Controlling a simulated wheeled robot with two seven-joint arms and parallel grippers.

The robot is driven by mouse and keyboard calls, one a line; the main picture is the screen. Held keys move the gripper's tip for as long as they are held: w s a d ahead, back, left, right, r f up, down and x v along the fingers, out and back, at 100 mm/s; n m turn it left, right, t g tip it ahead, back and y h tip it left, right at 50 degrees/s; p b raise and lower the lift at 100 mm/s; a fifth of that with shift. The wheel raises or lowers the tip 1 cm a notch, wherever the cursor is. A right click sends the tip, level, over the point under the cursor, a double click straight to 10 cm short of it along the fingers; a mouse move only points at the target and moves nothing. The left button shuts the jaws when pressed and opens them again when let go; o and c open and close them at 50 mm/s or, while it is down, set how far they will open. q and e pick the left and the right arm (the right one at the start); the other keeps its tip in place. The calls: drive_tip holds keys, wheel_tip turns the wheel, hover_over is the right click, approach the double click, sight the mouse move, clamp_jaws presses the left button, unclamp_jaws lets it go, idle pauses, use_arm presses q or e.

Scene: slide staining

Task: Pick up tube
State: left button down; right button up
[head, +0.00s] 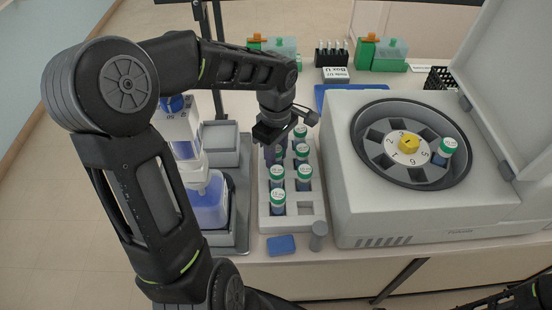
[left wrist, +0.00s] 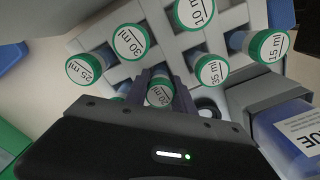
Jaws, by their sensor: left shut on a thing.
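My left gripper (head: 274,152) is at the back left of the white tube rack (head: 264,219). In the left wrist view its fingers (left wrist: 162,88) are shut around a green-capped tube (left wrist: 160,95), whose cap label is partly hidden. The tube stands among the rack's slots; I cannot tell if it is lifted. Other green-capped tubes stand in the rack, marked 25 ml (left wrist: 86,68), 30 ml (left wrist: 131,42), 10 ml (left wrist: 195,12), 35 ml (left wrist: 211,70) and 15 ml (left wrist: 269,46). Part of my right arm (head: 520,295) shows at the lower right; its jaws are unclear.
An open centrifuge (head: 350,195) stands right of the rack, with one green-capped tube (head: 444,150) in its rotor. A blue-liquid bottle (head: 209,205) stands left of the rack. A blue block (head: 281,245) and grey cylinder (head: 318,236) are at the front.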

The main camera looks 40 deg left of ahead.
use_arm(q)
drive_tip(key=shift+r, duration=0.1)
wheel_tip(320, 180, up, 10)
drive_tip(key=shift+f+b, duration=0.1)
drive_tip(key=shift+b, duration=0.6)
idle(0.3)
